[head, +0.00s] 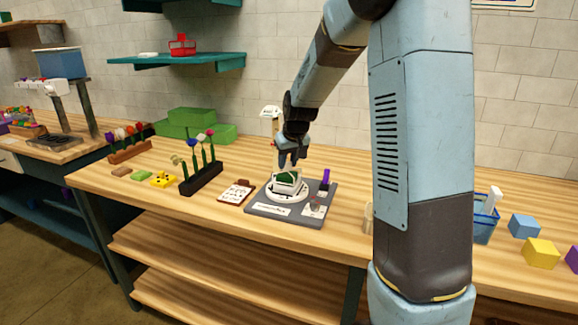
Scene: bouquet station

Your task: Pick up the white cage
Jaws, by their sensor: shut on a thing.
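The white cage (286,185) is a small white frame with something green inside it. It is at the round white plate of the grey station board (259,209) on the wooden table, and looks slightly tilted. My gripper (291,164) points down right above the cage, its dark fingers shut at the top of it. The contact is small in this view, and I cannot tell whether the cage is lifted clear of the plate.
A small purple upright piece (325,177) stands on the board just right of the cage. A black rack with flowers (202,180) and a clipboard (237,192) are to the left. A blue basket (485,222) and coloured blocks (541,253) are to the right, past my arm.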

